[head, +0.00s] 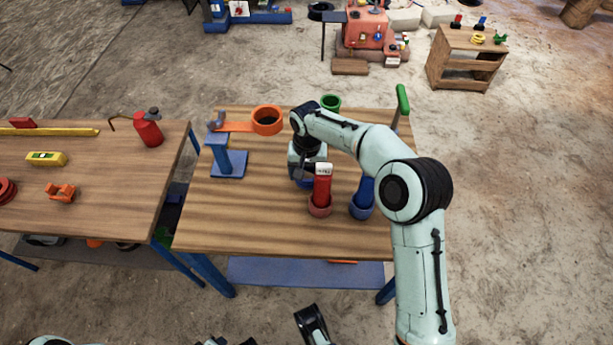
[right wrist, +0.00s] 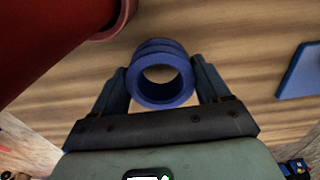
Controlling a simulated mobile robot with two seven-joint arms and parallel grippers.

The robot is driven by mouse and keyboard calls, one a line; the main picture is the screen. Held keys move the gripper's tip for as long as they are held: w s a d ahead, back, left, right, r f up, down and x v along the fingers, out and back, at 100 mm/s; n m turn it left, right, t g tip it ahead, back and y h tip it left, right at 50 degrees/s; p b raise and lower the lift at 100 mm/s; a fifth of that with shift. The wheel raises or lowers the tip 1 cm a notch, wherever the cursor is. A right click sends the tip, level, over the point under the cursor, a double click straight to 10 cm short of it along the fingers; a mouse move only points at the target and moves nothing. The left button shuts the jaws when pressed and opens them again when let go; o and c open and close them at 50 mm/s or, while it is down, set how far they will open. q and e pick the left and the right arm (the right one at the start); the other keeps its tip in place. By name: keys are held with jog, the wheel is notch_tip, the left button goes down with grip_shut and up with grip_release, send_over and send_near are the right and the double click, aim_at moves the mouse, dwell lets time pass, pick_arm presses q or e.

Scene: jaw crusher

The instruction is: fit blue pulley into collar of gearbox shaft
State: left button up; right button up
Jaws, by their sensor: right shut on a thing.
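My right gripper (head: 307,172) is pointed down over the middle of the table, shut on the blue pulley. The pulley is a ribbed blue ring with an open bore; it shows between the two fingers in the right wrist view (right wrist: 163,74). In the head view its blue edge (head: 306,183) shows partly under the gripper. I cannot tell whether it touches the table. An orange ring-shaped holder (head: 267,126) stands behind it to the left. I cannot tell which part is the gearbox shaft collar. A dark part at the bottom edge may be my left gripper (head: 312,325).
A red cylinder in a collar (head: 321,190) stands close to my right gripper. A blue cylinder (head: 364,193) is right of it. A blue stand (head: 228,160) is at left, a green cup (head: 330,102) behind. The table's front left (head: 240,225) is clear.

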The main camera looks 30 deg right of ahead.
jog(key=shift+f, duration=0.85)
